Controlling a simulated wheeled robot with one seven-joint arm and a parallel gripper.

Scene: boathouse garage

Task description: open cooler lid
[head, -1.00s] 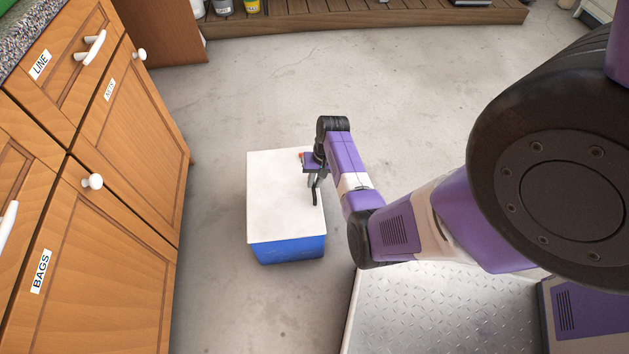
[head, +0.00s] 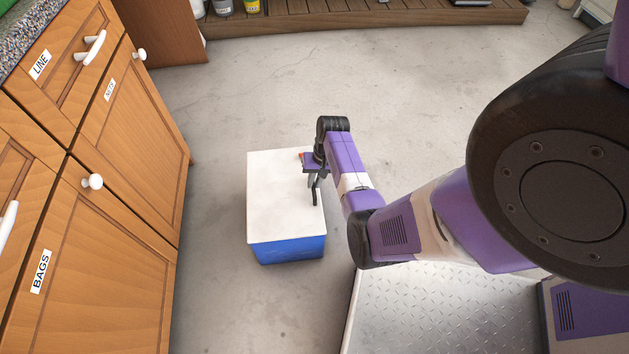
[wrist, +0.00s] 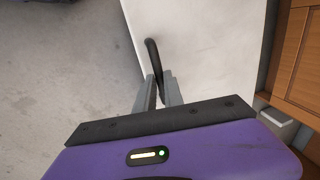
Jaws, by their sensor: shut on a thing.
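The cooler has a white lid (head: 280,195) over a blue body (head: 287,249) and stands on the floor. The lid lies flat on the body in the head view. Its white top also shows in the wrist view (wrist: 215,50). A dark handle (wrist: 153,58) runs along the lid's edge in the wrist view. My gripper (wrist: 160,92) has its two grey fingers closed around the near part of this handle. In the head view my gripper (head: 314,188) is at the right edge of the lid, and my wrist hides part of that edge.
Wooden cabinets (head: 110,190) with white handles stand close on the left of the cooler. A wooden platform (head: 370,18) with containers lies at the back. The concrete floor (head: 240,95) behind the cooler is clear.

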